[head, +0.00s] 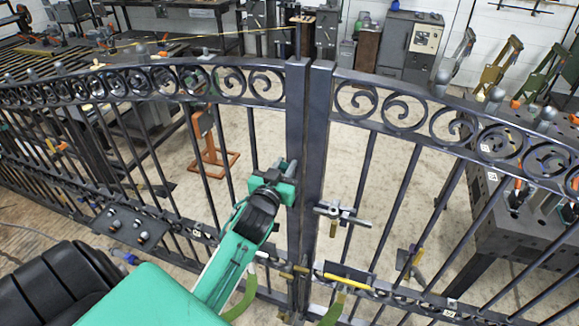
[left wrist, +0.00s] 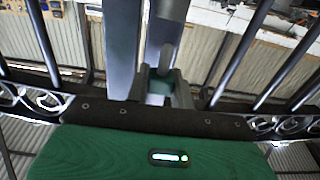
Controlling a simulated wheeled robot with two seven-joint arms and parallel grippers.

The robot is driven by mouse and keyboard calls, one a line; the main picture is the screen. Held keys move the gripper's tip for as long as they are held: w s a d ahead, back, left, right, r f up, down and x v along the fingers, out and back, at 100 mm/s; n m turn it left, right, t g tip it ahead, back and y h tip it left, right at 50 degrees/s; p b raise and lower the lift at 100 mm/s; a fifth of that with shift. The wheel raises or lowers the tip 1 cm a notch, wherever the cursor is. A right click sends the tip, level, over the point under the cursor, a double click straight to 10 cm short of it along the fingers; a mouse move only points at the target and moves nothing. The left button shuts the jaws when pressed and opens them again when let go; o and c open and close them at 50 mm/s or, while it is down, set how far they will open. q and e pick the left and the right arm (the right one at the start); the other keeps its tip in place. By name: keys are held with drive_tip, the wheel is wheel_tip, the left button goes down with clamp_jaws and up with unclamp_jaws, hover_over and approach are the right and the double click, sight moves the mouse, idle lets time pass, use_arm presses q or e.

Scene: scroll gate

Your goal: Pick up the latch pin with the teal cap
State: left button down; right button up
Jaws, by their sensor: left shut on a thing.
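My left gripper (head: 284,176) is at the left gate leaf's upright post, in the middle of the head view. It is shut on a slim grey pin (head: 291,168) that sticks up past the fingers. In the left wrist view, the left gripper (left wrist: 160,88) closes around a teal part with a grey rod (left wrist: 167,54) beyond it; this looks like the latch pin with the teal cap. The fingers hide most of the cap. Whether the pin is clear of its seat cannot be told. My right gripper is not in view.
A dark scroll gate (head: 296,120) spans the head view, its two leaves meeting at the centre. A metal latch fitting (head: 342,213) sits on the right leaf. A yellow bar (head: 348,281) is lower down. A workbench (head: 525,220) stands behind at right.

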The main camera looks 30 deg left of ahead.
use_arm(q)
drive_tip(key=b+v, duration=0.3)
drive_tip(key=v, duration=1.1)
drive_tip(key=w+d+f+b, duration=0.5)
drive_tip(key=w+d+f, duration=0.1)
drive_tip(key=w+d, duration=0.5)
drive_tip(key=shift+d+x, duration=0.25)
drive_tip(key=shift+x, duration=0.8)
drive_tip(key=shift+w+f, duration=0.15)
drive_tip(key=shift+w, duration=0.05)
drive_tip(key=shift+w+a+f+b, duration=0.25)
drive_tip(key=shift+w+a+f, duration=0.05)
drive_tip(key=shift+w, duration=0.9)
drive_tip(key=shift+w+a+f+b, duration=0.2)
drive_tip(key=shift+w+a+f, duration=0.15)
drive_tip(key=shift+w, duration=0.85)
drive_tip(key=shift+w+a+f+b, duration=0.25)
drive_tip(key=shift+w+a, duration=0.05)
drive_tip(key=shift+w, duration=0.9)
drive_tip(key=shift+f+b, duration=1.05)
drive_tip(key=shift+f, duration=0.25)
